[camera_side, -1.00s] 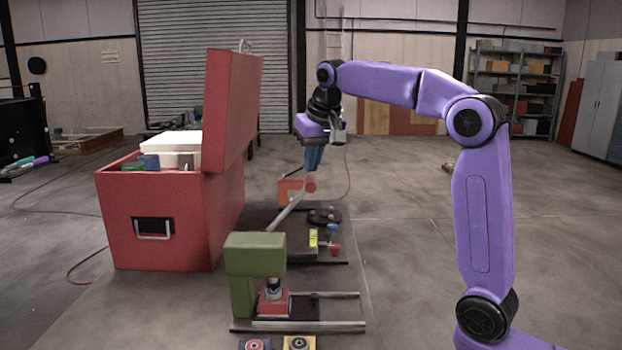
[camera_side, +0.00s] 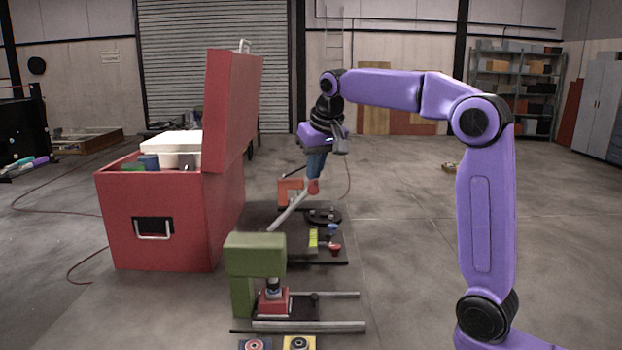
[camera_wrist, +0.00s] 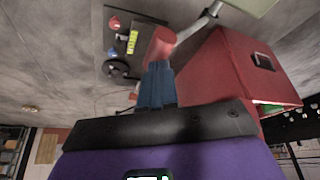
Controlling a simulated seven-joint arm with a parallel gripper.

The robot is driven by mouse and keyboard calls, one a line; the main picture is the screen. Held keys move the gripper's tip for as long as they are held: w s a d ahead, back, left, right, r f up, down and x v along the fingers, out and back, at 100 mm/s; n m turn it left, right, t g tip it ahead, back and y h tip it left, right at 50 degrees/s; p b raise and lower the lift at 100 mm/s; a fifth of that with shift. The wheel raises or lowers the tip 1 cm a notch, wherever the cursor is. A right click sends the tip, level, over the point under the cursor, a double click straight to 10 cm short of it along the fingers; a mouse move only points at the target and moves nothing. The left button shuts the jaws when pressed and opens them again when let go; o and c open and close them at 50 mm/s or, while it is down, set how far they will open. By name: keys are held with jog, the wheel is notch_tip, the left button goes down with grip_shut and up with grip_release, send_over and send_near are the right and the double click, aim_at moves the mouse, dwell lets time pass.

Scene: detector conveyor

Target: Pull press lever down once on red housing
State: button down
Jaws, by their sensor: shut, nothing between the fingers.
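The green press (camera_side: 252,262) stands at the front, its grey lever (camera_side: 290,210) slanting up and right to a red knob (camera_side: 313,187). The red housing (camera_side: 272,300) sits under the press ram. My gripper (camera_side: 315,172) has blue fingers, is shut with nothing between them, and points down at the knob. In the wrist view the fingertips (camera_wrist: 157,68) are at the red knob (camera_wrist: 159,47), touching or nearly so; I cannot tell which. The lever (camera_wrist: 195,28) also shows there, running to the press (camera_wrist: 253,6) at the top edge.
A large red toolbox (camera_side: 158,222) with its lid up stands to the left, close to the lever. Behind the press are a black disc (camera_side: 323,216), a yellow block (camera_side: 313,238) and an orange bracket (camera_side: 290,190). Two rails (camera_side: 335,295) run right from the press.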

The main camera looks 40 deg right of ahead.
jog(key=shift+s+d+f, duration=0.3)
jog(key=shift+s+f, duration=0.05)
jog(key=shift+f, duration=0.15)
